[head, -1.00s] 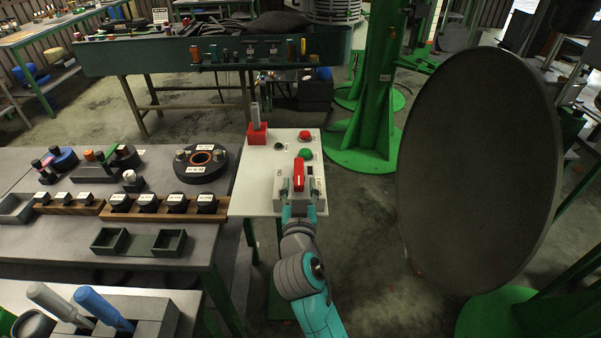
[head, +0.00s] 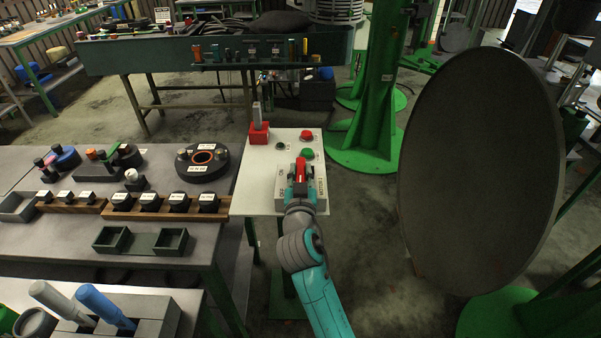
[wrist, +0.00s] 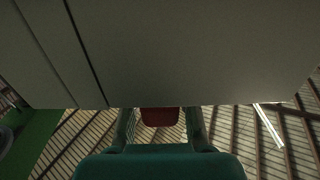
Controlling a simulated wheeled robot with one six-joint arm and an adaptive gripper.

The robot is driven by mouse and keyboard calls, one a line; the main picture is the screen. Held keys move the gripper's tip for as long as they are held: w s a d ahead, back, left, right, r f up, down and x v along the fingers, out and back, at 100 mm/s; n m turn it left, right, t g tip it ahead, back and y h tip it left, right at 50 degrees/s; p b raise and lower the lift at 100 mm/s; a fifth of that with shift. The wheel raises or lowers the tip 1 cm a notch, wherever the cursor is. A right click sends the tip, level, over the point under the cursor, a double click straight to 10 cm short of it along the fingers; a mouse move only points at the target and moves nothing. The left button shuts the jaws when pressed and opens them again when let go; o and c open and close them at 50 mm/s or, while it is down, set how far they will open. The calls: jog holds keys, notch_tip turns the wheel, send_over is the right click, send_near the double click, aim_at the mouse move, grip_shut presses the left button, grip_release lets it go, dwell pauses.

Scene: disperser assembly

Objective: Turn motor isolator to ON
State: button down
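The motor isolator is a grey box (head: 317,203) with a red handle (head: 301,166), on the near part of a pale panel. The handle points away from me, roughly upright in the picture. Lettering is on the box on both sides of the handle, too small to read surely. My gripper (head: 300,178) is over the box, with one finger on each side of the handle. In the wrist view the red handle (wrist: 160,117) shows between the two fingers, with a gap on each side. The gripper covers the handle's near end.
The pale panel (head: 256,190) also bears a green button (head: 307,154), a red button (head: 306,135), a small dark button and a red block with a grey lever (head: 258,131). A workbench (head: 60,235) with parts adjoins at left. A large dark disc (head: 480,175) stands at right.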

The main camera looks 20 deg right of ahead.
jog(key=shift+a+m+g+h, duration=0.15)
jog(key=shift+m+g+h, duration=0.2)
jog(key=shift+h, duration=0.25)
jog(key=m+g+h, duration=0.1)
jog(key=m+h, duration=0.1)
jog(key=h, duration=0.1)
jog(key=shift+w+a+m+g, duration=0.1)
jog(key=shift+m+g, duration=0.15)
jog(key=shift+m+g+h, duration=1.2)
jog(key=shift+h, duration=0.4)
jog(key=shift+g, duration=0.3)
jog(key=c, duration=0.9)
grip_release()
jog(key=v, duration=1.2)
jog(key=shift+f, duration=0.2)
